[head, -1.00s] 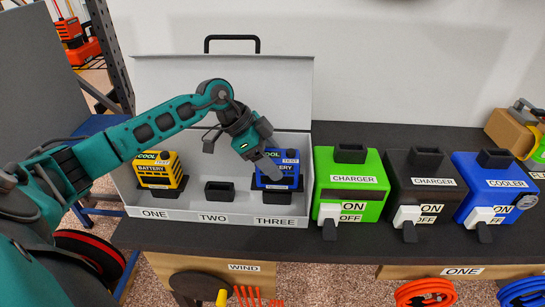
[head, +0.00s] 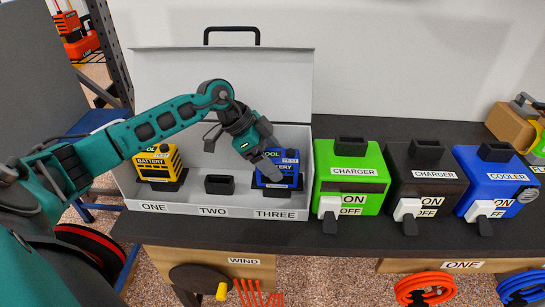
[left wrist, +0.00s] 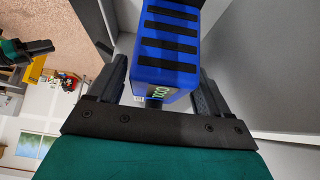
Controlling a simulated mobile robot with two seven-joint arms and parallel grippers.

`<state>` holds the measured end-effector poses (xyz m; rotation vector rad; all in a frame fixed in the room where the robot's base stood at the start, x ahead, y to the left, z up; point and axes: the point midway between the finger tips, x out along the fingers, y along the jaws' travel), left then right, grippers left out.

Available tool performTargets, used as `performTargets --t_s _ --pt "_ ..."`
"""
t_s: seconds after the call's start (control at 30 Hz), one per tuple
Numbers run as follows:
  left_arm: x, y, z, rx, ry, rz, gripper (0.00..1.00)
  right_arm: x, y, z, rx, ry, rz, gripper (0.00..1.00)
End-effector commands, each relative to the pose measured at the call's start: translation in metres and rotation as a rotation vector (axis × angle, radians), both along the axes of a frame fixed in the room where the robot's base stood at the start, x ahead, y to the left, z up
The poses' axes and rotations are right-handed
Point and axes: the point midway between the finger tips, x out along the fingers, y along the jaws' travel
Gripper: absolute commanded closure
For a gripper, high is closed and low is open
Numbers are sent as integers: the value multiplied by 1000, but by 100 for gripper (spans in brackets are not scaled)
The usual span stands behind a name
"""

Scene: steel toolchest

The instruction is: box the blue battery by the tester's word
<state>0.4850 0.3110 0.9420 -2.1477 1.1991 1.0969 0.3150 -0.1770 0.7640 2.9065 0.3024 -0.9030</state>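The blue battery (head: 284,163) stands in slot THREE of the open grey case (head: 240,208), its label partly covered by my gripper. In the left wrist view the battery (left wrist: 167,45) lies between my fingers and its small display reads COOL in green. My left gripper (head: 268,162) is open around it, with a gap visible beside the battery. Slot TWO holds only an empty black socket (head: 219,185).
A dark and teal part, seemingly my right gripper (left wrist: 28,50), shows in the left wrist view.

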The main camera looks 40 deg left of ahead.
Motion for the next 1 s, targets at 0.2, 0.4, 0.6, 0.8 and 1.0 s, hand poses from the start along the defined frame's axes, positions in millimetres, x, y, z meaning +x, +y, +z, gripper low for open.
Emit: performTargets --t_s 0.2,0.4,0.6,0.8,1.0 --pt "-1 0 -1 1 2 0 8 0 0 0 0 0 0 70" --pt "-2 2 -1 3 6 0 8 0 0 0 0 0 0 70" --pt "-10 16 22 6 3 1 8 0 0 1 0 0 0 70" --pt "-23 39 59 8 3 1 8 0 0 0 0 0 0 70" --pt "-35 56 88 6 2 1 8 0 0 -1 0 0 0 70"
